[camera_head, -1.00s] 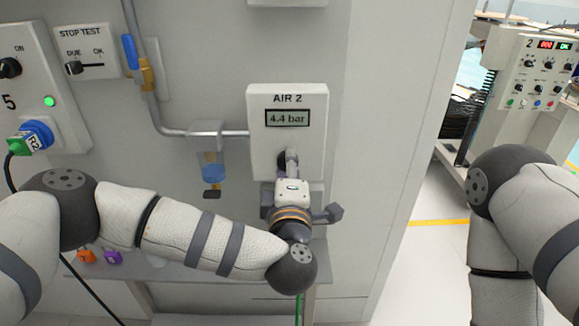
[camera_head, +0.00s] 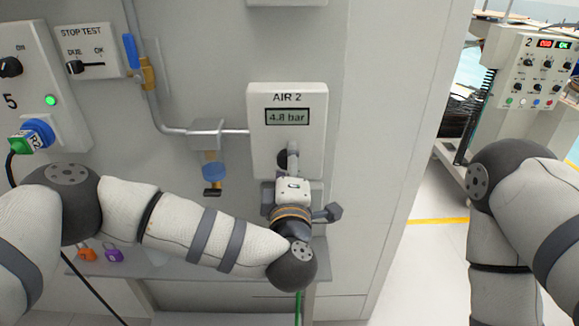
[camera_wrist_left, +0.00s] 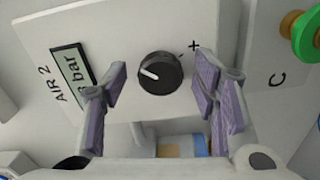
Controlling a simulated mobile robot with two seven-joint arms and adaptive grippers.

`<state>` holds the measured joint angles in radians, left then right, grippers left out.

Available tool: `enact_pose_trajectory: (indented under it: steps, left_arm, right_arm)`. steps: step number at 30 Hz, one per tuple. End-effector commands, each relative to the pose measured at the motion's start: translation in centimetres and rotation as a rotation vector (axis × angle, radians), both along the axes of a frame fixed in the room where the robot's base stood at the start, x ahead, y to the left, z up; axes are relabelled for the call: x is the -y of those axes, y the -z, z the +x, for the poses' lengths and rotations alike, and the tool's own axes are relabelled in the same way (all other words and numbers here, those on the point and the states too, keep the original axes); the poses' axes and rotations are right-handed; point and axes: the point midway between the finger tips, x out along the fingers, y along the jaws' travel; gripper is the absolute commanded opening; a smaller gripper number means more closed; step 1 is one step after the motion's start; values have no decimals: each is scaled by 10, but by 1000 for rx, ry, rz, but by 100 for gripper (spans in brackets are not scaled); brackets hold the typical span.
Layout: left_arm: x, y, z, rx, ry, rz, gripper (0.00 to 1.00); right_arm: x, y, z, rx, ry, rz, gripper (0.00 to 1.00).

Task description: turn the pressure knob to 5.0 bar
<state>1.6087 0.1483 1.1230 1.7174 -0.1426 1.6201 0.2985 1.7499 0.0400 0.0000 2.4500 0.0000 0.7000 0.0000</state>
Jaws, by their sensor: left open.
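The AIR 2 panel (camera_head: 310,137) is a white box on the grey wall, and its display (camera_head: 287,117) reads 4.8 bar. The black pressure knob (camera_wrist_left: 160,72) with a white pointer line shows in the left wrist view, with a plus mark beside it. In the head view the knob (camera_head: 283,158) is partly hidden by my left gripper (camera_head: 291,162). In the wrist view my left gripper (camera_wrist_left: 160,95) is open, its purple-padded fingers on either side of the knob with gaps visible. My right gripper is not in view.
A STOP TEST switch plate (camera_head: 88,51) and a blue valve handle (camera_head: 130,51) are further left. A shelf below holds orange and purple padlocks (camera_head: 114,255).

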Motion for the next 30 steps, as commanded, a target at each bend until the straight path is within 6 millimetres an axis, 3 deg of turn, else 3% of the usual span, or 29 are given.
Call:
enact_pose_trajectory:
  steps: [5,13,19,30]
  left_arm:
    - [1,1,-21,-3,4,1,54]
    - [2,3,-103,-11,8,-4,54]
    - [6,5,-117,-17,18,-11,54]
    - [0,0,-120,1,0,0,54]
  right_arm:
    - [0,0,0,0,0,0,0]
    - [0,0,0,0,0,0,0]
    - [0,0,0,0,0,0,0]
    - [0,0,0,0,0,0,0]
